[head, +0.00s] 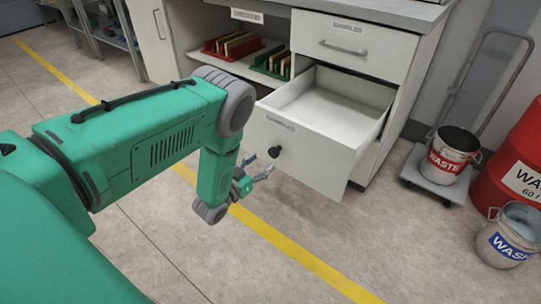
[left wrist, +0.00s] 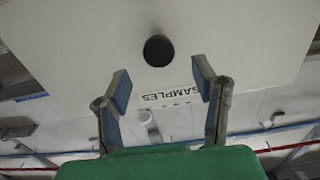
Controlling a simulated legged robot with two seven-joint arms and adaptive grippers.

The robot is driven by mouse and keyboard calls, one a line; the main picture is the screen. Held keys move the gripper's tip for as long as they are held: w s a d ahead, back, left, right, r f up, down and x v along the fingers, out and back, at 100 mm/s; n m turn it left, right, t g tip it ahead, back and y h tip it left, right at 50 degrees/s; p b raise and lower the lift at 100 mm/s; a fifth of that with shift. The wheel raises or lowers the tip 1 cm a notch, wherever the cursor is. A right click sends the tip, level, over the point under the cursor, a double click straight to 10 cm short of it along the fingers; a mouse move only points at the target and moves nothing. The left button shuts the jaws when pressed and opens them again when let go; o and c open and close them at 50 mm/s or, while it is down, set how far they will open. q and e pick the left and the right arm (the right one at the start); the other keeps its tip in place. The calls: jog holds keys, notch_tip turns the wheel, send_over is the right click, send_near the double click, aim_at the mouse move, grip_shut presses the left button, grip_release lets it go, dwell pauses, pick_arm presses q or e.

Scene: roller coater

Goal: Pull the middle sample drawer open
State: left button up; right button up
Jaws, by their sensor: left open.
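The middle sample drawer (head: 322,118) is pulled well out of the white cabinet, and its empty white inside shows. Its front has a dark round knob (head: 274,152) and a label. In the left wrist view the knob (left wrist: 158,50) and the upside-down SAMPLES label (left wrist: 168,95) show on the drawer front (left wrist: 235,40). My left gripper (head: 260,166) is open and empty, just in front of the drawer front. In the left wrist view its two fingers (left wrist: 163,88) are spread apart below the knob, not around it. My right gripper is not in view.
Above is a closed drawer (head: 352,45) with a bar handle. Red (head: 234,48) and green (head: 273,62) trays sit in the open bay. A waste bucket (head: 452,155) on a trolley, a wash bucket (head: 508,236) and a red drum (head: 520,165) stand right. Floor in front is clear.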

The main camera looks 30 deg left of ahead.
pick_arm(q)
jog(key=shift+s+a, duration=0.15)
jog(key=shift+s, duration=1.2)
jog(key=shift+s+a, duration=0.1)
jog(key=shift+s, duration=1.25)
jog(key=shift+d, duration=0.1)
jog(key=s+d+r+g+p, duration=0.2)
jog(key=s+g, duration=0.3)
jog(key=s, duration=0.4)
jog(key=s+d+r+g+p, duration=0.2)
jog(key=s+d+g+p, duration=0.2)
jog(key=s, duration=0.6)
jog(key=s+d+r+g+y+p, duration=0.1)
jog(key=s+d+g+p, duration=0.3)
jog(key=s+g, duration=0.4)
jog(key=shift+s+d+r, duration=0.2)
jog(key=shift+s+r, duration=0.4)
jog(key=shift+s, duration=0.3)
jog(key=shift+w, duration=0.1)
